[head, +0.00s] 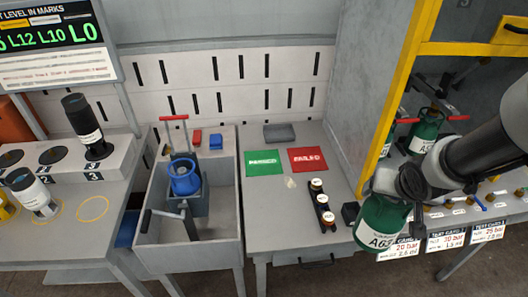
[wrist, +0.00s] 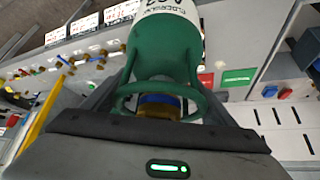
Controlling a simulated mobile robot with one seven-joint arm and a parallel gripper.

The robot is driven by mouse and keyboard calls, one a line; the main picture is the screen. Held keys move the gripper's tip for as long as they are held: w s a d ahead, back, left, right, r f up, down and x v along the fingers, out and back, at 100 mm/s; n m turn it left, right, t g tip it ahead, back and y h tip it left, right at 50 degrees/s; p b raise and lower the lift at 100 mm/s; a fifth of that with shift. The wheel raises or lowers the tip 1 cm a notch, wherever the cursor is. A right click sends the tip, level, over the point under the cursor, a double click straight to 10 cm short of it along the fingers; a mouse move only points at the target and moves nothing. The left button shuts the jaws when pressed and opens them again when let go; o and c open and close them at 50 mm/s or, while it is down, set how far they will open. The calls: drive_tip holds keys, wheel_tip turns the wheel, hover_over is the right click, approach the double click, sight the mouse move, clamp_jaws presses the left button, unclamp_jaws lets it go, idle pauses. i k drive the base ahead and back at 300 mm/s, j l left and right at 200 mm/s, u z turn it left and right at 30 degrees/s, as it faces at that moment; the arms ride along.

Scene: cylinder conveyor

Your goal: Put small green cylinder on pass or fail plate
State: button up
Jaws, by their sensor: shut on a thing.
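My gripper (head: 398,186) is shut on the top of a small green cylinder (head: 380,222) with a white label reading A63. The cylinder hangs roughly upright, slightly tilted, at the right of the bench. In the wrist view the green cylinder (wrist: 165,55) fills the top middle, with its ring collar and brass valve (wrist: 160,108) close to the gripper; the fingertips are not clear. The green PASSED plate (head: 264,163) and the red FAILED plate (head: 308,160) lie flat on the grey bench, left of the cylinder and apart from it. Both look empty.
Small black pieces with coloured tops (head: 322,205) stand between the plates and the cylinder. A yellow-framed cabinet (head: 392,95) with more green cylinders (head: 425,130) is at right. The bench front (head: 275,220) is clear.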

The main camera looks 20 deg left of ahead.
sight(263, 162)
drive_tip(key=k+j, duration=0.1)
drive_tip(key=j, duration=0.3)
drive_tip(key=k+j, duration=0.1)
drive_tip(key=j, duration=0.25)
drive_tip(key=k+j, duration=0.1)
drive_tip(key=j, duration=0.3)
drive_tip(key=i+j, duration=0.15)
drive_tip(key=i, duration=0.35)
drive_tip(key=u, duration=0.05)
